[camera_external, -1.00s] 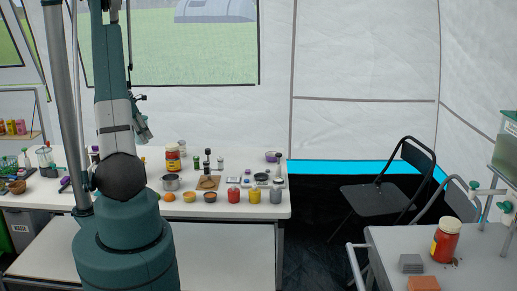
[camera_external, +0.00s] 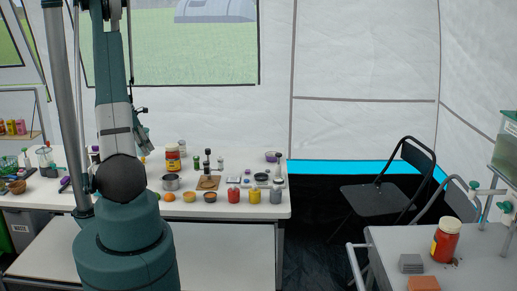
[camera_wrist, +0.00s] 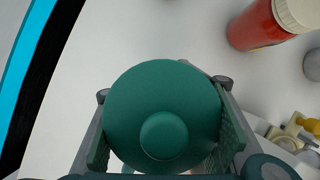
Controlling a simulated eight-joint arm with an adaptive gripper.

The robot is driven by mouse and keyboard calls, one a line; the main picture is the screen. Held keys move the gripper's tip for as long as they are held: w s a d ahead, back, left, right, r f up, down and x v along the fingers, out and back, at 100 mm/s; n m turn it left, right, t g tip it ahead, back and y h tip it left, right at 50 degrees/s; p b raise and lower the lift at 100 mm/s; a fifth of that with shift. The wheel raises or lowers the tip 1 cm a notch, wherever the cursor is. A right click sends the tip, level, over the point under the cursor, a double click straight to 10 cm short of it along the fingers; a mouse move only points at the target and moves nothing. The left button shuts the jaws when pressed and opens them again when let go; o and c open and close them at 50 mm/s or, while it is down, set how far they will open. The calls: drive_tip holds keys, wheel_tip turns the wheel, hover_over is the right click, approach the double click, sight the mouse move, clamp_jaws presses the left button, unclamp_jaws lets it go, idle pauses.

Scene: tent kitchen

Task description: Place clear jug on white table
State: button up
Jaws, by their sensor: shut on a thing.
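In the wrist view a round dark green lid with a knob (camera_wrist: 160,118) fills the space between my two fingers. My gripper (camera_wrist: 165,130) is shut on this green-lidded thing. Its body is mostly hidden under the lid, so I cannot tell for sure that it is the clear jug. The white table (camera_external: 270,209) stands behind my base in the external view, and a white surface (camera_wrist: 190,30) lies below in the wrist view. My gripper (camera_external: 145,145) is small in the external view, over the table's back part; what it holds is not clear there.
A red jar with a white lid (camera_wrist: 262,25) is at the upper right of the wrist view. Several jars, bottles and bowls crowd the table, including a pot (camera_external: 171,182) and an orange (camera_external: 169,197). A clear blender-like vessel (camera_external: 45,158) stands far left.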

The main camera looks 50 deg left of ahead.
drive_tip(key=shift+f, duration=1.85)
drive_tip(key=shift+f+b, duration=0.1)
drive_tip(key=shift+b, duration=0.2)
drive_tip(key=o, duration=1.1)
drive_tip(key=shift+p+v, duration=0.65)
drive_tip(key=shift+v, duration=5.45)
